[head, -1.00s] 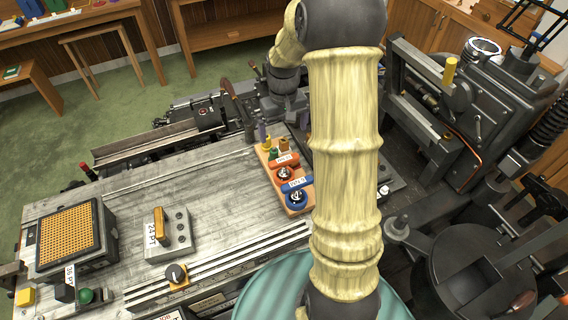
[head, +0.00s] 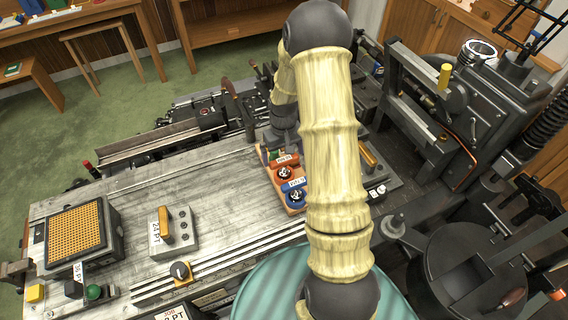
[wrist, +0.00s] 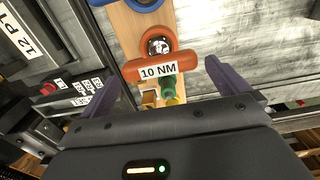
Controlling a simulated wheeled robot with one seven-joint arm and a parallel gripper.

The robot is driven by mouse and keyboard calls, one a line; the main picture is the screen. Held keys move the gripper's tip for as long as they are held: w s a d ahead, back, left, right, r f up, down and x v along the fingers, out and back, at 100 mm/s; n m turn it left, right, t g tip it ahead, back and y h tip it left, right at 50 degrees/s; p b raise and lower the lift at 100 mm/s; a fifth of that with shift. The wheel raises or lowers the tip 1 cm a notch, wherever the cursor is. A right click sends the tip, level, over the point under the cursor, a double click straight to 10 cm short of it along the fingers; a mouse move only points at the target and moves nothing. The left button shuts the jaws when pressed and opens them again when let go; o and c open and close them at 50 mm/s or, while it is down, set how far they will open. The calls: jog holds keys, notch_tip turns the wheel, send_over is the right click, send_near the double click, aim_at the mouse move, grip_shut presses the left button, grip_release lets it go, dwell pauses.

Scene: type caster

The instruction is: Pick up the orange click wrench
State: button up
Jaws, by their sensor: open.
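The orange click wrench, labelled "10 NM", lies in a wooden rack. It shows in the wrist view (wrist: 147,68) and in the head view (head: 284,161), with a round silver-centred head at one end. My gripper (wrist: 164,72) is open and empty, its two purple fingers spread on either side of the wrench's labelled handle in the wrist view. I cannot tell how far above it they are. In the head view my arm hides most of the gripper.
A blue wrench (head: 294,186) lies beside the orange one in the wooden rack (wrist: 124,25). Small green and yellow pieces (wrist: 168,86) stand close to the orange wrench. A grey block labelled "24 PT" (head: 183,238) stands left on the bench.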

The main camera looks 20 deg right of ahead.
aim_at(284, 158)
notch_tip(284, 158, down, 2)
jog(key=shift+p, duration=0.95)
jog(key=shift+f+p, duration=0.6)
jog(key=shift+f, duration=1.05)
jog(key=c, duration=0.7)
jog(key=shift+r, duration=0.1)
notch_tip(284, 158, up, 10)
jog(key=b, duration=0.3)
jog(key=shift+b, duration=0.3)
